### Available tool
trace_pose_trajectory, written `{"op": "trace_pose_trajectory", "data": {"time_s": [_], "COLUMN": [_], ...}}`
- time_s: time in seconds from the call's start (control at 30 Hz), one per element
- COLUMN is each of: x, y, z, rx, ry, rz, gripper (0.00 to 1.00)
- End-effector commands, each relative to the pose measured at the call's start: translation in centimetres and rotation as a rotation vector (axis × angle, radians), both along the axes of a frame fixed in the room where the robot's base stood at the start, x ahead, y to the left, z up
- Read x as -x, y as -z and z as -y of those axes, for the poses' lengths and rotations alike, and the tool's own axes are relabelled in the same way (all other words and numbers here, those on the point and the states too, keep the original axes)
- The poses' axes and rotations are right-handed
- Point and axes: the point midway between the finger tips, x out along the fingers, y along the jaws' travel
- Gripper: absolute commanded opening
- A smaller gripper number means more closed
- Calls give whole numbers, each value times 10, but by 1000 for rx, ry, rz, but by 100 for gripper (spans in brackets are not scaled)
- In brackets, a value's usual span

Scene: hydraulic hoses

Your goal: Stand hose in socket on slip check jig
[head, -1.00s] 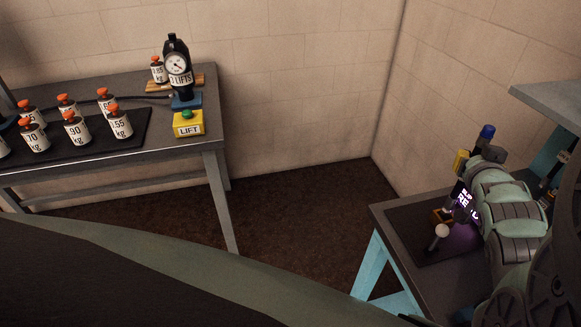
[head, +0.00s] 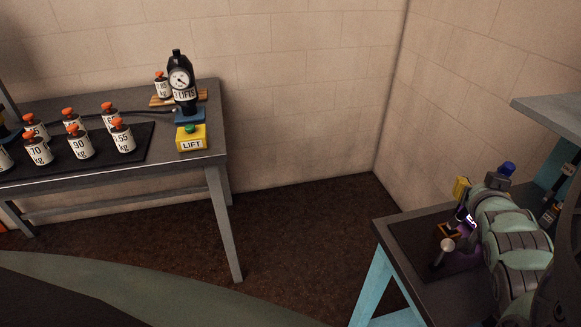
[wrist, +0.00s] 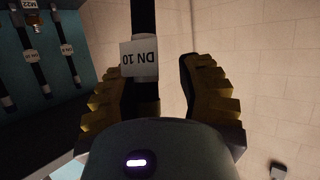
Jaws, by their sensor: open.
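In the wrist view, a black hose (wrist: 144,20) with a white DN 10 tag (wrist: 140,60) runs between the fingers of my gripper (wrist: 158,68). The fingers have yellow ridged pads and are open. The hose is nearer the left finger; whether it touches cannot be told. In the head view, my arm reaches over the low table at the right, and the hose cannot be made out. On that table, a dark board (head: 412,240) carries a purple part (head: 463,261) and a ball-topped lever (head: 447,246), apparently the slip check jig. My arm partly covers it, and no socket is clear.
A teal rack with tagged hoses (wrist: 68,50) is at the wrist view's upper left. A grey shelf (head: 550,112) overhangs at the right. The left bench (head: 190,168) holds several labelled weights, a gauge (head: 181,82) and a yellow LIFT button box (head: 191,140). Bare floor separates the tables.

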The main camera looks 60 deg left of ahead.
Motion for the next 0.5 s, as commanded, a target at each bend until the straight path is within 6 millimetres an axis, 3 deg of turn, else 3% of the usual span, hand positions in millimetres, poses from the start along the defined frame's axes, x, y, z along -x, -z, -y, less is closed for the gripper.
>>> {"op": "trace_pose_trajectory", "data": {"time_s": [0.5], "x": [49], "y": [-25], "z": [33], "rx": [-2], "ry": [4], "rz": [2], "gripper": [37]}}
